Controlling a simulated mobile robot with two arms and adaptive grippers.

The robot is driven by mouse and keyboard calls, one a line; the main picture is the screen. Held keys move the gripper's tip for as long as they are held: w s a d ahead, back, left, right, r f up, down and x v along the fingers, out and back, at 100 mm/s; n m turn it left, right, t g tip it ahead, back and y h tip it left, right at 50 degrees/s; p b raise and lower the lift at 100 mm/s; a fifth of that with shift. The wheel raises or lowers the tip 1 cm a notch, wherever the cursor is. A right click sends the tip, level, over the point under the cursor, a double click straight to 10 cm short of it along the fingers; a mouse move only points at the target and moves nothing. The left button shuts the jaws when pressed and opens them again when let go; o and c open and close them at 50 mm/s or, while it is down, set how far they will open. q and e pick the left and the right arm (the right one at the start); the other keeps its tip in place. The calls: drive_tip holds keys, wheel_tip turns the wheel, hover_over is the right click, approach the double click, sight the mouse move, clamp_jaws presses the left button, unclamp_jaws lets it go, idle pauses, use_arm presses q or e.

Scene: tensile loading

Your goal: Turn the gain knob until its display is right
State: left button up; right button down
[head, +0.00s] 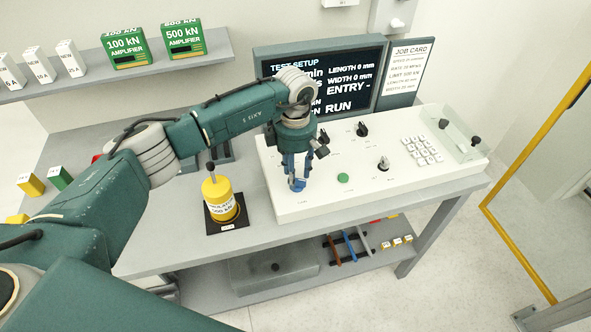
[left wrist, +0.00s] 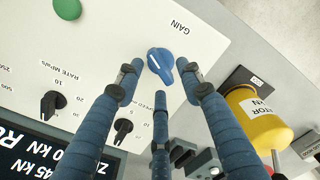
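The blue gain knob (left wrist: 160,65) sits on the white console panel (left wrist: 110,25) beside the label GAIN in the left wrist view. My left gripper (left wrist: 160,78) points down at it, its three blue fingers spread around the knob and open. I cannot tell whether any fingertip touches it. The dark display (head: 345,75) stands behind the panel, partly covered by my arm. A line ending in "45 kN" shows on it in the left wrist view. My right gripper is not in view.
Black knobs (head: 383,163), a green button (head: 343,178) and a keypad (head: 422,150) share the panel. A yellow cylinder (head: 220,197) stands left of the panel. A job card (head: 407,65) stands right of the display. Amplifier boxes (head: 183,39) sit on a shelf.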

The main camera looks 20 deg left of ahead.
use_arm(q)
drive_tip(key=shift+f, duration=0.6)
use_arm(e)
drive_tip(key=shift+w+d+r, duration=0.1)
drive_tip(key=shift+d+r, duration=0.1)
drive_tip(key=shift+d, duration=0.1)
use_arm(q)
clamp_jaws()
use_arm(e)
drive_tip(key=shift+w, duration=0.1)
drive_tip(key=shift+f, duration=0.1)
